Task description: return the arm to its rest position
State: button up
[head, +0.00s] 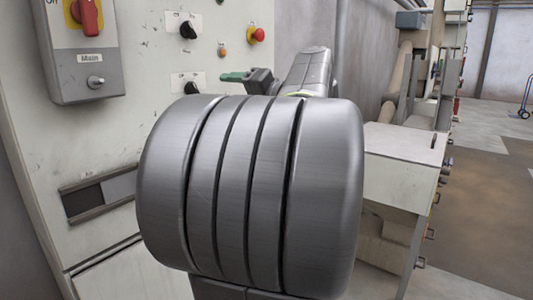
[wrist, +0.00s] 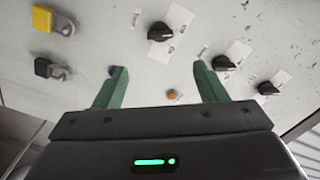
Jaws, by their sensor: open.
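My gripper shows in the wrist view (wrist: 158,86) with its two green fingers apart and nothing between them. It faces the pale control panel (wrist: 120,25), with a gap I cannot measure. In the head view a green finger of my gripper (head: 236,76) shows in front of the panel, just above my large grey arm joint. That joint fills the middle of the picture and hides much of the arm and part of the panel. My arm is raised and reaches toward the panel.
The panel carries a red main switch (head: 87,14), black knobs (head: 188,30) and a red button (head: 257,35). The wrist view shows a yellow padlock-like part (wrist: 44,18) and an orange button (wrist: 172,94). A pale machine box (head: 400,165) stands right; open floor (head: 490,190) lies beyond.

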aim_at(198, 92)
jog(key=x, duration=0.4)
jog(key=p+x, duration=0.1)
jog(key=x, duration=0.9)
jog(key=shift+r+p, duration=0.25)
jog(key=shift+p, duration=0.05)
jog(key=shift+s+d+m+p, duration=0.1)
jog(key=shift+d+m+p, duration=0.1)
jog(key=shift+m+p, duration=0.65)
jog(key=m+p, duration=0.4)
jog(key=p, duration=0.4)
jog(key=shift+f, duration=0.1)
jog(key=m+p, duration=0.6)
jog(key=p, duration=0.5)
jog(key=shift+f+p, duration=0.15)
jog(key=shift+p, duration=0.25)
jog(key=shift+s+d+f+m, duration=0.1)
jog(key=shift+d+f+m, duration=0.1)
jog(key=shift+f+m, duration=0.05)
jog(key=shift+b+v, duration=0.65)
jog(key=shift+v, duration=1.4)
jog(key=shift+s+a+f, duration=0.1)
